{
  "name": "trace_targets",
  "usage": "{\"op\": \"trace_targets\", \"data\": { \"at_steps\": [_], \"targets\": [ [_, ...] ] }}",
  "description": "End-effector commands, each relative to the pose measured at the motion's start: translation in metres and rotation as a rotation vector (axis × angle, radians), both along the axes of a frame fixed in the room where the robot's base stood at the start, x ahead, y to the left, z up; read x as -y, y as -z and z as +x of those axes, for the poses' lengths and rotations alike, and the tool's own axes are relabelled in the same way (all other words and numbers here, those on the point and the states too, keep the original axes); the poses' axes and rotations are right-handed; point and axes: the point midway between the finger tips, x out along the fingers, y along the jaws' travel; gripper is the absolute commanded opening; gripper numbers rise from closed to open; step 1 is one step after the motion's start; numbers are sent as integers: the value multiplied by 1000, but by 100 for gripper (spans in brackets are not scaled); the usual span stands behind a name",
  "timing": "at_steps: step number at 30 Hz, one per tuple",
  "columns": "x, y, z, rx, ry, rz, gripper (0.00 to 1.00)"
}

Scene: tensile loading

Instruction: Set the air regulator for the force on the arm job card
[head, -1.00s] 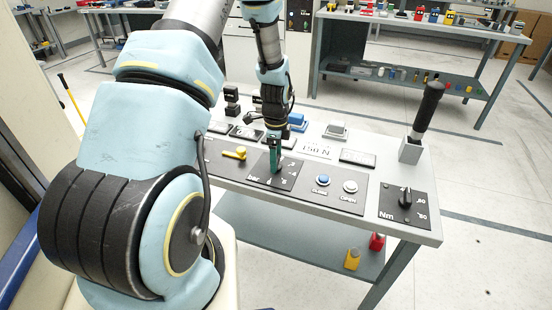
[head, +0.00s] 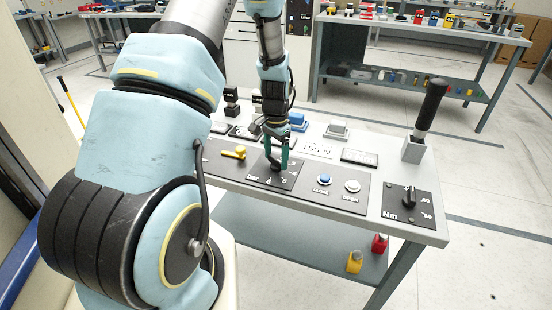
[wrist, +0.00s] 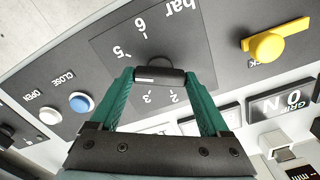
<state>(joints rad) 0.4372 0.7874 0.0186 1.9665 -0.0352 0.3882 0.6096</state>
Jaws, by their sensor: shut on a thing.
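The air regulator is a dark plate (head: 262,178) marked "bar" in the bench's control panel. The wrist view shows its dial face (wrist: 112,42) upside down, with numbers including 2, 3, 5 and 6. My gripper (head: 277,167) points down over it, and its green fingers (wrist: 158,76) are shut on the black regulator knob (wrist: 158,72). A short white mark shows on the knob, near its left end in the wrist view. A white card (head: 316,149) reading "150 N" lies behind the panel. Part of the dial is hidden by the gripper.
A yellow lever (head: 234,152) is left of the regulator. A blue CLOSE button (head: 324,180) and a white OPEN button (head: 352,186) are right. Further right are an Nm dial (head: 407,198) and a black-handled tool (head: 430,105) upright in a holder.

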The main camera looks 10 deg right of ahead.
Motion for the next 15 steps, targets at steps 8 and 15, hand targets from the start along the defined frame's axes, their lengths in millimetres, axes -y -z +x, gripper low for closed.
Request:
{"op": "trace_targets", "data": {
  "at_steps": [8,15],
  "targets": [
    [0,0,0,1,-262,0,24],
    [0,0,0,1,-489,0,24]
  ]
}}
